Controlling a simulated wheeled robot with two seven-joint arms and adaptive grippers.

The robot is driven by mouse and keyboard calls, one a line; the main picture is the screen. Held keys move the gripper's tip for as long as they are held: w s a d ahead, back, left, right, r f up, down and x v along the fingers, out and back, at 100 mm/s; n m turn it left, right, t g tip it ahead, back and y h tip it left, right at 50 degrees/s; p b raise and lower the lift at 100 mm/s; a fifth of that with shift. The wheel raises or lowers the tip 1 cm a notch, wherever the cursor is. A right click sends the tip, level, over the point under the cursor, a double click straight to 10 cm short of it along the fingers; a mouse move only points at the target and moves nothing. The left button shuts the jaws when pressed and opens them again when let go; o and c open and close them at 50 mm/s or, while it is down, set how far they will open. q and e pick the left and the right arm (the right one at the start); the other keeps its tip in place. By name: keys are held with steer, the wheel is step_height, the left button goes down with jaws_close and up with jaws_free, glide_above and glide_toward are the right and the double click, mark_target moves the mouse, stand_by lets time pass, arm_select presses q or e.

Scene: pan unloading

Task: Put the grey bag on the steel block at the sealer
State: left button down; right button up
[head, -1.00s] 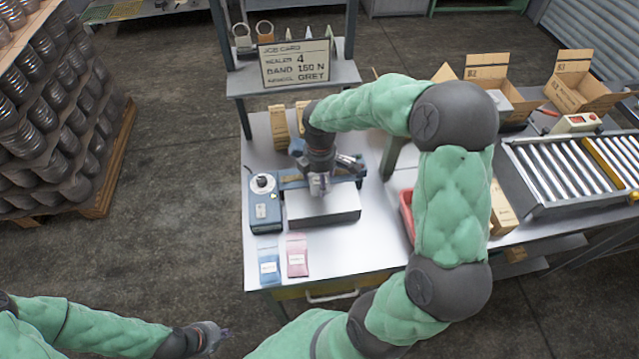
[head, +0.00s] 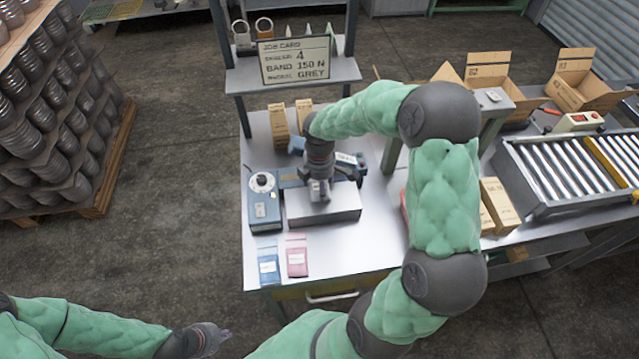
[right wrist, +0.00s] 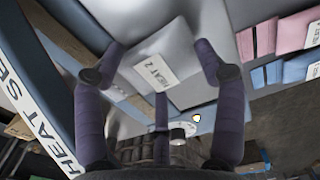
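The grey bag (right wrist: 155,52), with a "HEAT 2" label, lies between the fingers of my right gripper (right wrist: 159,62) in the right wrist view. The side fingertips stand wide apart at the bag's two sides; the third finger is below the label. No firm grip shows. In the head view my right gripper (head: 320,192) points down over the steel block (head: 340,205) at the sealer (head: 264,200) and hides most of the bag. My left gripper (head: 217,334) is low at left, away from the bench; its finger opening is too small to tell.
A blue bag (head: 268,268) and a pink bag (head: 297,262) lie in front of the block. A job card (head: 296,60) stands on the shelf above. Small cartons (head: 495,205) and a roller conveyor (head: 560,170) are at right. Bare bench shows at the front.

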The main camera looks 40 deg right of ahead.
steer(key=shift+o, duration=1.2)
steer(key=shift+r, duration=0.3)
step_height(320, 180, up, 12)
steer(key=p, duration=0.2)
steer(key=shift+r, duration=0.2)
